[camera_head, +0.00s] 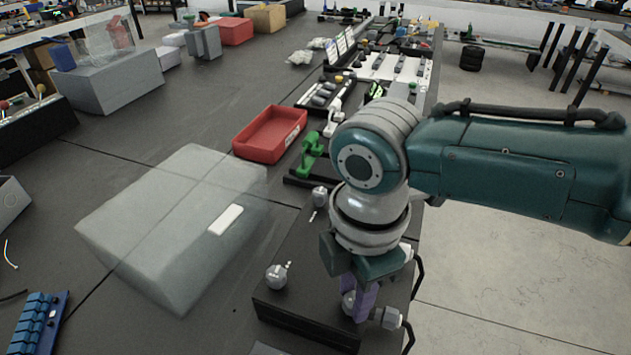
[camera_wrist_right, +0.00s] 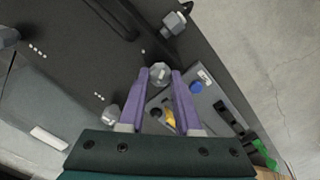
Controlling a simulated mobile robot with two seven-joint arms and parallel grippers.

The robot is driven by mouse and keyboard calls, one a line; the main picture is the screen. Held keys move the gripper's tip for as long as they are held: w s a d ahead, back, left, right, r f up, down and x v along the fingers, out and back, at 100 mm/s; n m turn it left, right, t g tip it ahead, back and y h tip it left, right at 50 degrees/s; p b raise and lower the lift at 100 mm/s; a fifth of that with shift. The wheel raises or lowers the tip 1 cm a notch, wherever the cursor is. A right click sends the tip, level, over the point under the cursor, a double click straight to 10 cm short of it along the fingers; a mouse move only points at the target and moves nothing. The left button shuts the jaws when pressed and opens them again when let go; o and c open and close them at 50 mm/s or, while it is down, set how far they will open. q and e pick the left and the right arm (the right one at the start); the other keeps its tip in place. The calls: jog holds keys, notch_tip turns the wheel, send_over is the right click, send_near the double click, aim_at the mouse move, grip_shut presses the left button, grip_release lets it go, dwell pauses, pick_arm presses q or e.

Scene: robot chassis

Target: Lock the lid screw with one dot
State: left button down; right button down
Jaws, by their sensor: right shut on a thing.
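A dark lid (camera_head: 300,318) lies at the table's right edge with grey screw knobs on it. My right gripper (camera_head: 360,300) points down over its near right part, purple fingers shut on a grey screw (camera_wrist_right: 160,74). Another screw (camera_head: 277,275) stands at the lid's left, with several white dots in the wrist view. A further screw (camera_head: 320,195) stands toward the far side, with a few small dots beside it. A grey knob (camera_head: 390,317) sits at the right edge, also in the wrist view (camera_wrist_right: 173,21). My left gripper is out of view.
A translucent grey box (camera_head: 150,235) stands left of the lid, with a white label. A red bin (camera_head: 270,134) and a green clamp (camera_head: 311,152) lie beyond. A blue rack (camera_head: 38,322) is at lower left. Floor lies to the right.

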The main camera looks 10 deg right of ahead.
jog(key=m+p, duration=0.1)
jog(key=m, duration=0.3)
jog(key=shift+r, duration=0.1)
jog(key=shift+m+p, duration=0.5)
jog(key=shift+m, duration=0.3)
jog(key=c, duration=0.6)
grip_release()
